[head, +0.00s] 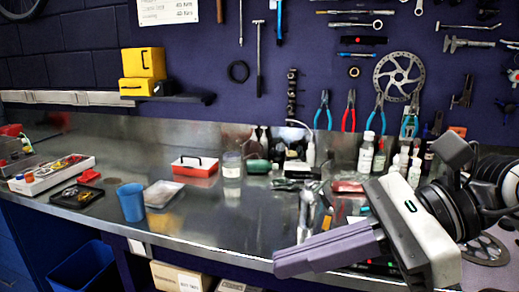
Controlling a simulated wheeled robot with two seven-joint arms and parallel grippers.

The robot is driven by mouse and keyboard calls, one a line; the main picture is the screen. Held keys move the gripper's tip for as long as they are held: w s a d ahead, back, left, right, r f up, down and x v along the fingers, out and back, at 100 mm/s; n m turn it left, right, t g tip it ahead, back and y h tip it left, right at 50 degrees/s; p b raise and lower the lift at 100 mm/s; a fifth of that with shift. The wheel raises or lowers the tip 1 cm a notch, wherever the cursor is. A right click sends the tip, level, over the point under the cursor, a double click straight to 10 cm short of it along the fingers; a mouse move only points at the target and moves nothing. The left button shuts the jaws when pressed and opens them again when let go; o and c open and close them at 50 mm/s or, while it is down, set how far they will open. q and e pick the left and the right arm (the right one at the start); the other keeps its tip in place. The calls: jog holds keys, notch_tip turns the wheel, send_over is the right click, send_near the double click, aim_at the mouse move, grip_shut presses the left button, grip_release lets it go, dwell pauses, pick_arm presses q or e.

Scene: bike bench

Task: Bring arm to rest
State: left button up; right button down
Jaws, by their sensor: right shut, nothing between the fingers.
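My right gripper (284,264) comes in from the right side in the head view. Its grey-purple fingers are shut together with nothing between them and point left. The fingers overlap the front edge of the metal bench (225,225) in the picture; I cannot tell how far above it they are. The white gripper body and dark arm links hide part of the bench's right end. My left gripper is not in view.
A blue cup (131,202), a clear tray (163,194) and a red-and-white box (194,167) stand on the bench. Bottles (366,154) and small tools crowd its right half. Tools hang on the wall. A blue bin (84,272) sits below. The bench's middle front is clear.

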jog(key=w+a+m+t+y, duration=0.2)
jog(key=w+m+t+y, duration=0.3)
jog(key=m+y, duration=0.7)
jog(key=w+d+f+m+t+h, duration=0.25)
jog(key=f+m+t+h, duration=0.2)
jog(key=m, duration=0.45)
jog(key=w+d+f+m+t+h, duration=0.25)
jog(key=m+t+h, duration=0.2)
jog(key=m, duration=0.45)
jog(key=w+d+f+m+t+h, duration=0.2)
jog(key=d+f+m+t+h, duration=0.15)
jog(key=f+m+h, duration=0.6)
jog(key=s+d+f+m+g+h, duration=0.15)
jog(key=s+f+m, duration=0.25)
jog(key=f, duration=0.6)
jog(key=s+d+f+m+g+h, duration=0.1)
jog(key=s+d+f+m+g, duration=0.25)
jog(key=f, duration=0.75)
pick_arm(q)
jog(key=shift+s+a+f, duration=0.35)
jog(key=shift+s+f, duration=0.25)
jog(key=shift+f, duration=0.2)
pick_arm(e)
jog(key=s+f+m+g+h, duration=0.1)
jog(key=s+f+m+g, duration=0.4)
jog(key=s+f, duration=0.8)
jog(key=shift+s+d+f+h, duration=0.15)
jog(key=shift+s+f+h, duration=0.05)
jog(key=shift+s+h, duration=0.1)
